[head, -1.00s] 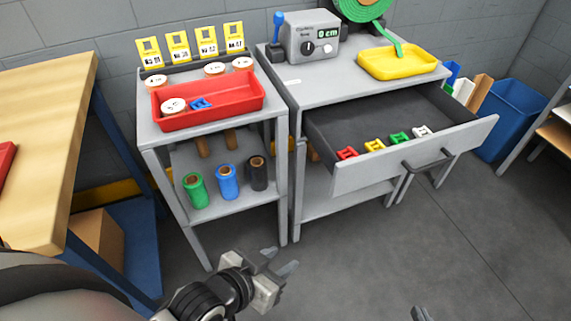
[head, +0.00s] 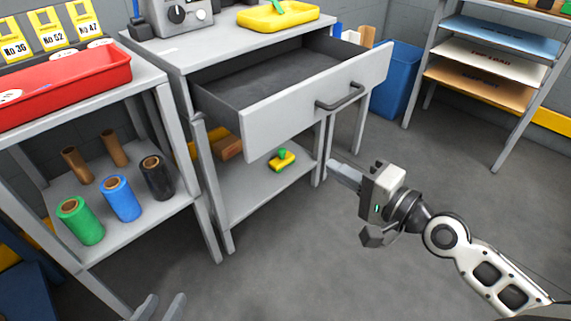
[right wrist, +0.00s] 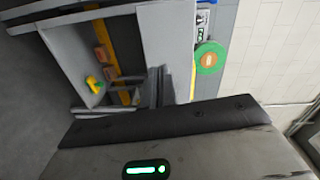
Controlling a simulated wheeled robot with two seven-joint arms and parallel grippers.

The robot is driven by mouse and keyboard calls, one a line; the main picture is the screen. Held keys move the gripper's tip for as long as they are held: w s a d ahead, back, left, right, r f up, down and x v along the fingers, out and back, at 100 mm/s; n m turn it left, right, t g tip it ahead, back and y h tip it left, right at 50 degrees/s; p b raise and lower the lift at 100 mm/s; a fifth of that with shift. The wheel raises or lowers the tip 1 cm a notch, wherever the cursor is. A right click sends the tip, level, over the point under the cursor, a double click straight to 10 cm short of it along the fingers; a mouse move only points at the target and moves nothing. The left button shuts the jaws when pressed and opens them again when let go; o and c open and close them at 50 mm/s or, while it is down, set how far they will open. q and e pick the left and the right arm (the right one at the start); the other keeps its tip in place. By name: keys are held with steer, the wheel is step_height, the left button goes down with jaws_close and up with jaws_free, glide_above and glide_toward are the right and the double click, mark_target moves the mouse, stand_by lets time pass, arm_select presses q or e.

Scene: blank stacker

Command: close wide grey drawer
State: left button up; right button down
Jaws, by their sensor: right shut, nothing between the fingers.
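The wide grey drawer (head: 318,102) stands pulled out of the grey bench, its front panel facing me with a dark bar handle (head: 340,96). The visible part of its dark inside is bare; the strip behind the front panel is hidden. My right gripper (head: 332,172) is shut and empty, in front of and below the drawer front, apart from the handle. Its fingers (right wrist: 160,86) also show in the right wrist view. My left gripper (head: 160,307) is at the bottom left edge, with its two fingertips apart and nothing seen between them.
A grey stand with a red tray (head: 110,88) and several rolls is at left. A yellow tray (head: 285,17) sits on the bench top. A yellow and green item (head: 281,161) lies on the lower shelf. A blue bin (head: 398,80) stands right of the bench. The floor in front is clear.

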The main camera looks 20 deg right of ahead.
mark_target(276, 126)
steer(key=shift+m, duration=0.6)
steer(key=x, duration=0.4)
steer(key=p+x, duration=0.1)
steer(key=x, duration=0.4)
steer(key=r+x, duration=0.1)
steer(key=x, duration=0.4)
steer(key=shift+w+d+r, duration=0.1)
steer(key=shift+w+d, duration=0.15)
steer(key=shift+d, duration=0.05)
